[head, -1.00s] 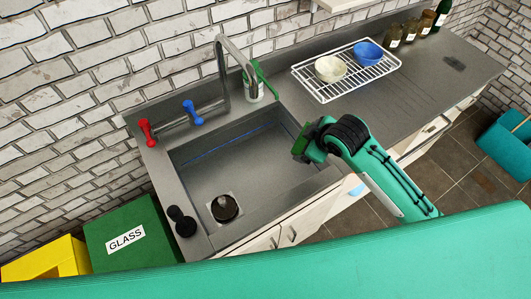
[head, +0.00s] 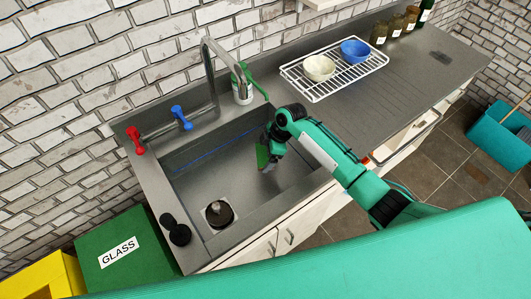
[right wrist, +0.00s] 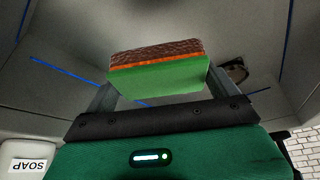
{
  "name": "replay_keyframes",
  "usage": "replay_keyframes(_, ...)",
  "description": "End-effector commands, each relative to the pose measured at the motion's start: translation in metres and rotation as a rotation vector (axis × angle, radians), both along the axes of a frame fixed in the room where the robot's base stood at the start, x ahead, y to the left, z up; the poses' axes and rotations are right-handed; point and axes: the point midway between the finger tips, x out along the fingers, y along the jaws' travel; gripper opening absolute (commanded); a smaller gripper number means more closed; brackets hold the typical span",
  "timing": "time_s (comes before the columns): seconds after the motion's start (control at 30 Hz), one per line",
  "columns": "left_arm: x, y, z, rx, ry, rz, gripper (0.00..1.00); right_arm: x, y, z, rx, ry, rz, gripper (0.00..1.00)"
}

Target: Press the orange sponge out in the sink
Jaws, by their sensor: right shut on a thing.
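The sponge (right wrist: 158,74) is a block with a green face, a thin orange band and a brown, rough-looking layer. My right gripper (right wrist: 162,90) is shut on it, with one finger at each side. In the head view the right gripper (head: 269,158) reaches into the sink (head: 205,180) near its right wall, and the sponge (head: 262,157) shows only as a small green and orange patch. The sponge seems to be above the sink floor; its exact height is hard to tell. The dark drain (head: 219,214) lies to its left. My left gripper is not in view.
The faucet (head: 212,75) arches behind the sink, with red (head: 135,139) and blue (head: 181,117) handles. A soap bottle (head: 242,90) stands at the back rim. A wire rack (head: 330,80) with two bowls is right of the sink. A black object (head: 176,230) is at the front-left rim.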

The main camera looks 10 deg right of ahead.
Motion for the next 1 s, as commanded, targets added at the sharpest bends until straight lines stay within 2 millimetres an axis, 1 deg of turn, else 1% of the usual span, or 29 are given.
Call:
replay_keyframes(0.03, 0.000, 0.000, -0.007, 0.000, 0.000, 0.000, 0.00, 0.000, 0.000, -0.007, 0.000, 0.000, 0.000, 0.72)
replay_keyframes(0.5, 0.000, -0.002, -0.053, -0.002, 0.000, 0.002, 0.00, -0.001, 0.000, -0.057, 0.000, -0.001, -0.001, 0.72)
replay_keyframes(0.67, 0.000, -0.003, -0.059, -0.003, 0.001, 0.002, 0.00, 0.000, 0.000, -0.063, 0.000, -0.001, -0.001, 0.72)
replay_keyframes(1.0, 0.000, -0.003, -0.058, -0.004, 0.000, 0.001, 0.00, 0.000, 0.000, -0.062, 0.000, -0.001, -0.002, 0.72)
